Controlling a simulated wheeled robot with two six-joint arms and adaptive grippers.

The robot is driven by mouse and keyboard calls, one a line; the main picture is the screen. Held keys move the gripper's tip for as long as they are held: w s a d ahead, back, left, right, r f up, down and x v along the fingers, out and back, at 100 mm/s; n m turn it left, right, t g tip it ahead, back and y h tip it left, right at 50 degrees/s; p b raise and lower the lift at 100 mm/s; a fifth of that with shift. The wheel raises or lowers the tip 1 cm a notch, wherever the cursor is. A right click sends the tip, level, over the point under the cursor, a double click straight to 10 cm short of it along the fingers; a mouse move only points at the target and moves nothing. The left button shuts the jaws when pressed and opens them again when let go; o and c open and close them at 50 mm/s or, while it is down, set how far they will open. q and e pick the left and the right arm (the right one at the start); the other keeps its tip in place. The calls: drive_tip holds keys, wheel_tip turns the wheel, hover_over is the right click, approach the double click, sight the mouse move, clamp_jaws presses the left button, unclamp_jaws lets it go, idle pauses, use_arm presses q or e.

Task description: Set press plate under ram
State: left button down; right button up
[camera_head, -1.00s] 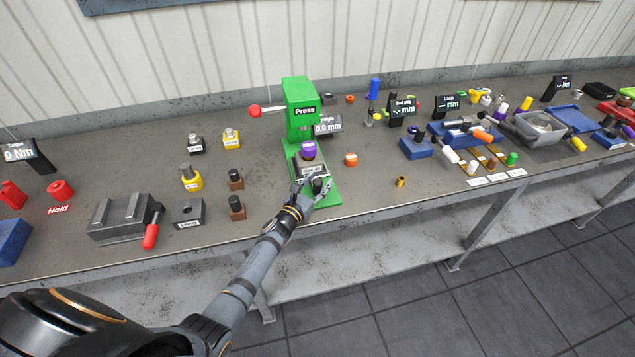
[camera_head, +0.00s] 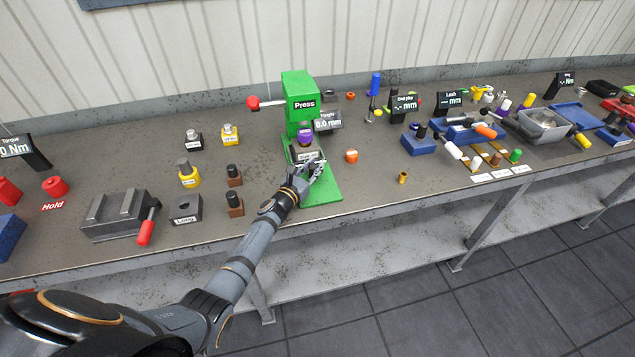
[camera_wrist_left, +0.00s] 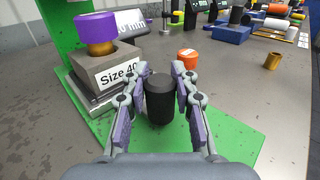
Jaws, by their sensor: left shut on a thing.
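The green press (camera_head: 299,88) stands at the back of the bench, its red-knobbed lever to the left. On its green base (camera_head: 322,193) sits the press plate with a grey block labelled Size 40 (camera_head: 307,154); the block shows in the left wrist view (camera_wrist_left: 112,70). A purple-topped part with a copper lower section (camera_wrist_left: 97,32) stands upright in the block, below the press head. The ram itself is not clear. My left gripper (camera_head: 305,178) is shut on an upright black cylinder grip (camera_wrist_left: 160,100) beside the block. Their join is hidden. My right gripper is out of view.
An orange ring (camera_head: 351,156) and a small brass bushing (camera_head: 403,177) lie right of the press. A dark vise (camera_head: 118,216), a block labelled Long (camera_head: 186,209) and several knobbed blocks stand left. The height display (camera_head: 328,121) is behind the base.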

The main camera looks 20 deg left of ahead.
use_arm(q)
drive_tip(key=w+a, duration=0.1)
drive_tip(key=w+b, duration=0.1)
drive_tip(key=shift+w+a+f, duration=0.2)
drive_tip(key=shift+w+a, duration=0.1)
drive_tip(key=shift+a, duration=0.1)
drive_tip(key=shift+r, duration=0.25)
drive_tip(key=shift+w, duration=0.1)
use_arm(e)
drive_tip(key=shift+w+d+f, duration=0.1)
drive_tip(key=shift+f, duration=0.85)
use_arm(q)
drive_tip(key=shift+f, duration=0.1)
drive_tip(key=c, duration=1.4)
unclamp_jaws()
drive_tip(key=o, duration=0.4)
drive_tip(key=shift+a, duration=0.15)
